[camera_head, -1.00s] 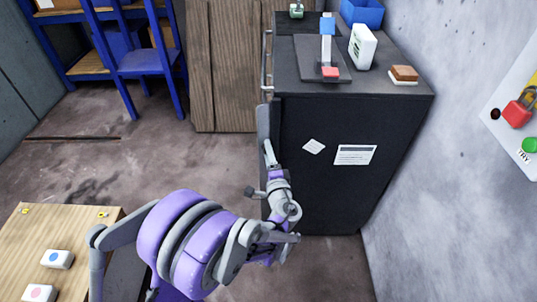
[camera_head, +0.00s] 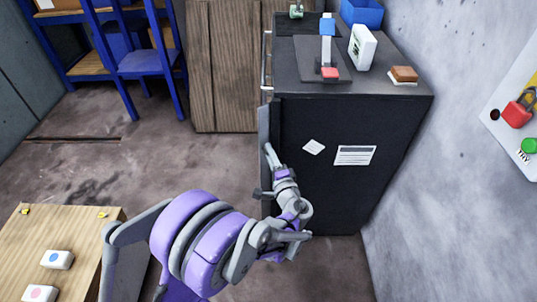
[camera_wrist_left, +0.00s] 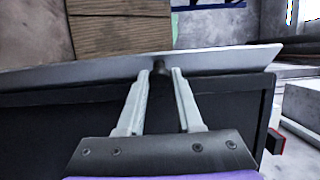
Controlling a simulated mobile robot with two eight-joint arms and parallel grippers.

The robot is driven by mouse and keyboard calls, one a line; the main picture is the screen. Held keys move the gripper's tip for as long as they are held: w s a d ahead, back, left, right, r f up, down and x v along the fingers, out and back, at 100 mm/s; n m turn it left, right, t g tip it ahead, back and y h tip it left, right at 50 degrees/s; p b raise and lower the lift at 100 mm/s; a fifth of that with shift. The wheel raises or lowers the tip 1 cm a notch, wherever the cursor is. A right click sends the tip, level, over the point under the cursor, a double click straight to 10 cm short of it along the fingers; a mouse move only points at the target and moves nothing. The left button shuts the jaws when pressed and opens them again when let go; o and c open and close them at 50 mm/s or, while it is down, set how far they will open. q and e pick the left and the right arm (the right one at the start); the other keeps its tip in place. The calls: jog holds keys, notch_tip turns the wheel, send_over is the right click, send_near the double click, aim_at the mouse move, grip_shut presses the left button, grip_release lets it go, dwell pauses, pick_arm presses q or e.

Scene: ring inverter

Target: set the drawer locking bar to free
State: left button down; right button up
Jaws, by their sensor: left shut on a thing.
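The drawer locking bar (camera_head: 263,125) is a long grey strip upright along the left edge of the dark cabinet (camera_head: 350,115). In the left wrist view the bar (camera_wrist_left: 100,72) crosses the picture, with a small dark knob (camera_wrist_left: 160,67) on it. My left gripper (camera_head: 267,149) is at the bar in the head view, its fingers partly hidden. In the left wrist view my left gripper (camera_wrist_left: 161,76) has its two pale fingers shut on the knob, one on each side. The drawer fronts are mostly hidden from the head view. My right gripper is not in view.
A wooden table (camera_head: 60,230) with two button boxes stands at the lower left. A wall panel with a red padlock (camera_head: 517,112) is at the right. A blue bin (camera_head: 361,12) and small items sit on the cabinet. The floor left of the cabinet is clear.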

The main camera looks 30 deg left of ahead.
pick_arm(q)
jog(key=shift+w+d+n+g+y, duration=0.3)
jog(key=shift+n+g+y, duration=0.4)
jog(key=shift+g, duration=0.3)
jog(key=shift+w+d+n+g+y, duration=0.15)
jog(key=shift+d+n+g+y, duration=0.1)
jog(key=shift+n+g+y, duration=0.5)
jog(key=shift+g, duration=0.25)
jog(key=c, duration=0.6)
grip_release()
jog(key=p+v, duration=0.1)
jog(key=v, duration=0.9)
jog(key=shift+s+d+r+p, duration=0.1)
jog(key=shift+s+d+p, duration=0.15)
jog(key=shift+d+p, duration=0.1)
